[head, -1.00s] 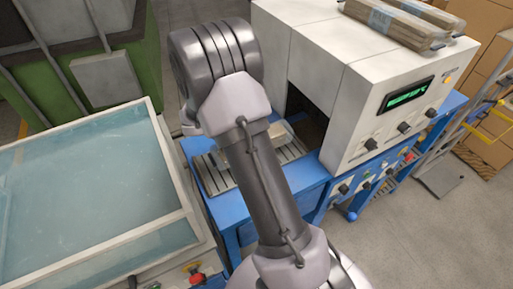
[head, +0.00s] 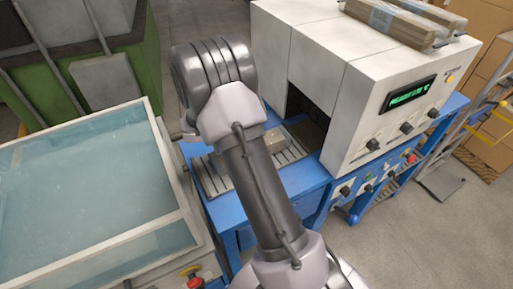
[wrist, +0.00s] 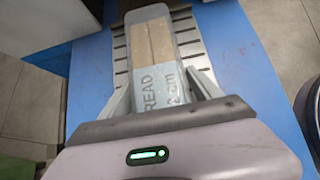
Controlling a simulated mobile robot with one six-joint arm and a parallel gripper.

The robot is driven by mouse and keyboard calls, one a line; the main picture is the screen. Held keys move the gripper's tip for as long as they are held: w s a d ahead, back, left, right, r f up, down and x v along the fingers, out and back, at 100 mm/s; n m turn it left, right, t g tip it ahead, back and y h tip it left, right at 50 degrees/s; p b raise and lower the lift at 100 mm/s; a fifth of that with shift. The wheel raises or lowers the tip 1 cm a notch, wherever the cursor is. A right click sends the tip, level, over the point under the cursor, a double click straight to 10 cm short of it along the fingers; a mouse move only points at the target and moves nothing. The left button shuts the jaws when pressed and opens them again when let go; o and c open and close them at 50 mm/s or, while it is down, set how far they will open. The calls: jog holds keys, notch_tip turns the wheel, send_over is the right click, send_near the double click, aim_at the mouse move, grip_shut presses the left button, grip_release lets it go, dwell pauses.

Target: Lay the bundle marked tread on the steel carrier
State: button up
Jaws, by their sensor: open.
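The bundle marked tread (wrist: 152,50) is a brown slat pack in a pale clear wrap. In the wrist view its label reads "READ", the first letter hidden. It lies lengthwise over the slatted steel carrier (wrist: 188,35), and its end also shows in the head view (head: 272,139), above the carrier (head: 213,178). My gripper (wrist: 163,92) is open, one finger on each side of the bundle's near end. Whether either finger touches it I cannot tell. In the head view my arm hides the gripper.
The carrier sits on a blue bench (head: 305,172) before the opening of a white machine (head: 345,85). More wrapped bundles (head: 395,22) lie on top of the machine. A glass-topped tank (head: 85,200) stands close on the left, with a green bin (head: 125,75) behind.

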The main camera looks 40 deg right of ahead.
jog(key=shift+r, duration=0.25)
jog(key=p+v, duration=0.4)
jog(key=v, duration=0.8)
jog(key=shift+s, duration=0.1)
jog(key=s+a+r+m+t+y, duration=0.8)
jog(key=s+a+r+m+y, duration=0.2)
jog(key=s+a+r+m, duration=0.8)
jog(key=s+a+m, duration=0.1)
jog(key=a, duration=0.3)
jog(key=shift+s+a+r+m+y, duration=0.15)
jog(key=shift+s+r+m+y, duration=0.15)
jog(key=shift+r+y, duration=0.1)
jog(key=shift+f, duration=0.15)
